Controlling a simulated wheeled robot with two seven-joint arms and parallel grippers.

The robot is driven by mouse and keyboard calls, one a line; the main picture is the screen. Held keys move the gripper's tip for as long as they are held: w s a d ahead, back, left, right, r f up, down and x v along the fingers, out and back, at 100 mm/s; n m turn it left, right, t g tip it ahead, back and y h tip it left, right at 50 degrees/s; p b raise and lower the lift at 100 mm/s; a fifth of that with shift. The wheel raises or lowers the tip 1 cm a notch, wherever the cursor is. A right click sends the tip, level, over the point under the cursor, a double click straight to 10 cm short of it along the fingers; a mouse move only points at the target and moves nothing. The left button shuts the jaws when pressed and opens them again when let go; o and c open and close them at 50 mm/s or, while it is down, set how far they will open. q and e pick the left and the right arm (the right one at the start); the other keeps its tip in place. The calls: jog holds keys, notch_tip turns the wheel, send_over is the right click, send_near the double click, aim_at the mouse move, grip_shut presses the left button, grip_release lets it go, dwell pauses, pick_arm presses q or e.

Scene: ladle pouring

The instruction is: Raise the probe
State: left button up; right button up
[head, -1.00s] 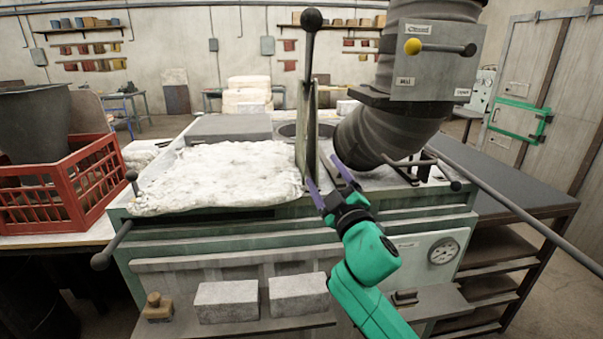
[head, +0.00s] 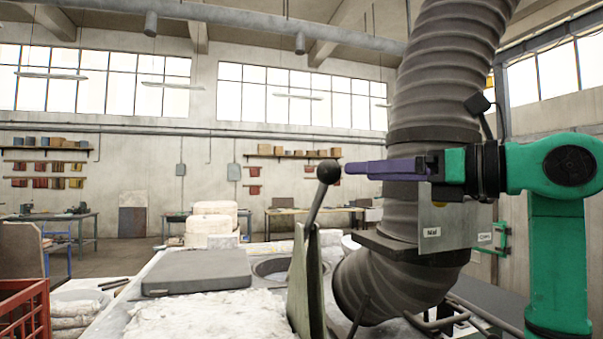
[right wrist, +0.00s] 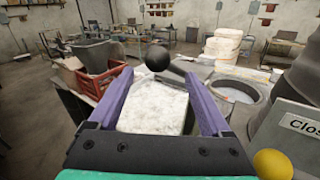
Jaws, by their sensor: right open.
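A lever with a black ball knob (head: 328,172) rises from a grey-green upright plate (head: 306,290) beside the round furnace opening (head: 277,268). Nothing in view is marked as the probe, and I cannot tell whether this lever belongs to it. My right gripper (head: 348,168) has purple fingers and points left, level with the knob. Its tips are close to the knob in the head view. In the right wrist view, the fingers (right wrist: 158,78) are spread wide and empty, and the knob (right wrist: 157,57) shows between and just beyond their tips. My left gripper is out of view.
A grey slab (head: 197,272) and a white crusty sheet (head: 190,322) lie on the furnace top. A red crate (head: 22,310) is at left.

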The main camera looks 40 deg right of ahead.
aim_at(317, 173)
jog(key=shift+w+a+r+p, duration=0.2)
jog(key=shift+w+r+p, duration=0.1)
jog(key=shift+w, duration=0.1)
jog(key=shift+w+a+r+p, duration=0.15)
jog(key=shift+w+a+p, duration=0.05)
jog(key=shift+w+p, duration=0.15)
jog(key=x, duration=0.3)
jog(key=shift+w+a+p, duration=0.1)
jog(key=shift+p, duration=0.2)
jog(key=x, duration=0.3)
jog(key=shift+w+a+f, duration=0.15)
jog(key=shift+f, duration=0.1)
jog(key=shift+p+x, duration=0.5)
jog(key=shift+x, duration=0.75)
jog(key=shift+s+f, duration=0.1)
jog(key=shift+s, duration=0.1)
jog(key=c, duration=0.4)
jog(key=shift+w, duration=0.15)
jog(key=c, duration=0.5)
grip_shut()
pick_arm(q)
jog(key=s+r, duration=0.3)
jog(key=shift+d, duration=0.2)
pick_arm(e)
jog(key=shift+f, duration=0.1)
